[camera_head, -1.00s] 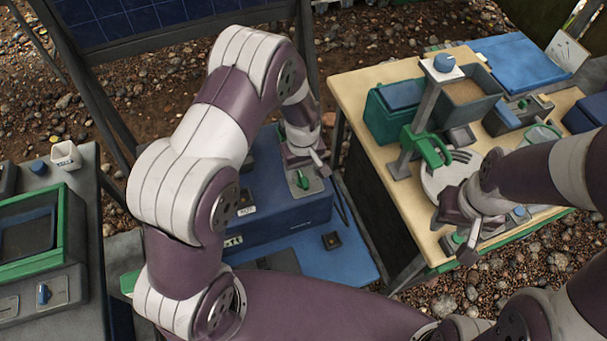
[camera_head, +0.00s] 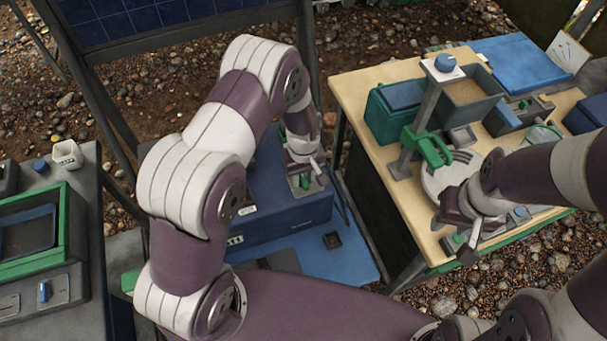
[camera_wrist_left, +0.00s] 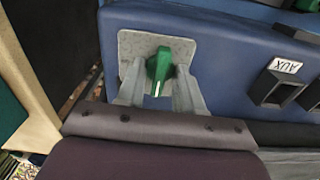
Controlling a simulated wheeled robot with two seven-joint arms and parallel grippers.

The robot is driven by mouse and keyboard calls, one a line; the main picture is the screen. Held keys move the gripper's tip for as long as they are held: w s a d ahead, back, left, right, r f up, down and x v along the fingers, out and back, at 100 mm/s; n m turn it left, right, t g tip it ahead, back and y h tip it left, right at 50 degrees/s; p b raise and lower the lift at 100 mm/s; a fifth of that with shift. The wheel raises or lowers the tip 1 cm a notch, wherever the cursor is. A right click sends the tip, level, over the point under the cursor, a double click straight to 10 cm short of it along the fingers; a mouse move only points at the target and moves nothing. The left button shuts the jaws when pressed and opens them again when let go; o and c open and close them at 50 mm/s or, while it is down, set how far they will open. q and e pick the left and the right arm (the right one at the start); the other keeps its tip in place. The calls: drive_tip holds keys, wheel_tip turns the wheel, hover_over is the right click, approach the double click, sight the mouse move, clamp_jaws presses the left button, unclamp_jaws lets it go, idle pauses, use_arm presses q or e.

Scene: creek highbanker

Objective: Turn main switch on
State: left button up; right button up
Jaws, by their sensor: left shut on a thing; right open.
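The main switch, a green rotary handle (camera_wrist_left: 159,72) on a grey metal plate, sits on top of a blue box; its label is not seen. In the head view the green handle (camera_head: 304,181) shows just below my left gripper (camera_head: 306,170). In the left wrist view the fingers of my left gripper (camera_wrist_left: 159,92) lie on both sides of the handle, shut on it. The handle points along the fingers, toward the wrist. My right gripper (camera_head: 468,236) is open and empty above the front of the wooden table.
The blue box (camera_head: 285,225) also carries a socket or switch marked AUX (camera_wrist_left: 277,85). The wooden table (camera_head: 405,225) at right holds green and blue boxes, a grey post and a round plate. A grey bench (camera_head: 90,215) stands at left. A solar panel (camera_head: 130,20) is behind.

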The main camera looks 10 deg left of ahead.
sight(304, 178)
use_arm(q)
drive_tip(key=m, duration=0.4)
drive_tip(key=shift+r+p, duration=0.1)
drive_tip(key=shift+p, duration=0.25)
drive_tip(key=m, duration=0.5)
drive_tip(key=shift+p, duration=0.3)
drive_tip(key=m, duration=0.4)
drive_tip(key=shift+w, duration=0.1)
drive_tip(key=shift+m+p, duration=0.3)
drive_tip(key=shift+m, duration=1.9)
drive_tip(key=o, duration=1.1)
drive_tip(key=shift+c, duration=0.2)
wheel_tip(304, 178, up, 13)
drive_tip(key=shift+f, duration=0.2)
